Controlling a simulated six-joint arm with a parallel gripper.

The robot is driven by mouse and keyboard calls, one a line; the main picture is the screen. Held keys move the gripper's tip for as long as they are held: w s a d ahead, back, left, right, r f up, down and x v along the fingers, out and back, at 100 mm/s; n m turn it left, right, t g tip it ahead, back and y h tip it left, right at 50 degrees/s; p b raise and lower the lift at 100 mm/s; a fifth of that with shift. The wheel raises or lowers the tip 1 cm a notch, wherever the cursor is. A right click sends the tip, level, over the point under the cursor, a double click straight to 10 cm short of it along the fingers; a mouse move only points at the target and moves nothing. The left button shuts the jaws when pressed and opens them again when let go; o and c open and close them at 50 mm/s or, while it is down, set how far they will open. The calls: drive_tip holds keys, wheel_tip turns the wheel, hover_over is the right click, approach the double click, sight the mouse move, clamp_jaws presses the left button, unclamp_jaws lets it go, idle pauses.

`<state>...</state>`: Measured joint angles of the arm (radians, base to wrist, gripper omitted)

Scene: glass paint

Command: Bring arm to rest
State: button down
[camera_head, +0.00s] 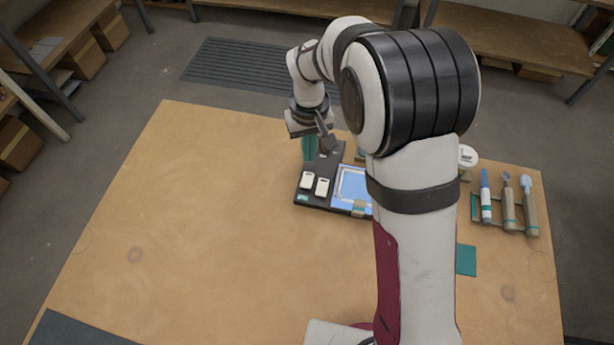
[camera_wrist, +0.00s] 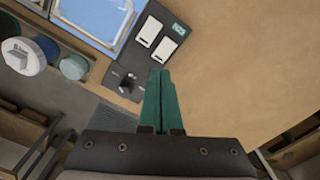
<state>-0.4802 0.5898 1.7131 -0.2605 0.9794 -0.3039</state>
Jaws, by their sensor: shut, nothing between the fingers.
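My gripper (camera_head: 309,147) hangs over the far end of the black fixture, with its green fingers pointing down. In the wrist view the two green fingers of my gripper (camera_wrist: 160,78) are together, with nothing between them. The black fixture (camera_head: 310,192) carries two white switches (camera_head: 315,184), a dark knob (camera_wrist: 127,84) and a blue panel in a pale frame (camera_head: 352,186). My arm hides part of the fixture and panel in the head view. I cannot tell the exact height of the fingers above the fixture.
A green square (camera_head: 466,260) lies on the wooden table (camera_head: 190,230), whose left side is clear.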

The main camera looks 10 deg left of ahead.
drive_tip(key=s+d+r+m+y, duration=0.1)
drive_tip(key=s+d+r+m, duration=0.6)
drive_tip(key=s+d+r, duration=0.55)
drive_tip(key=s+d+m, duration=0.1)
drive_tip(key=s+m, duration=0.1)
drive_tip(key=s, duration=0.4)
drive_tip(key=s+d+f+m, duration=0.1)
drive_tip(key=s+d+m, duration=0.1)
drive_tip(key=s, duration=0.4)
drive_tip(key=shift+d+m+y, duration=0.25)
drive_tip(key=shift+m+y, duration=0.05)
drive_tip(key=shift+y, duration=0.1)
drive_tip(key=c, duration=1.6)
unclamp_jaws()
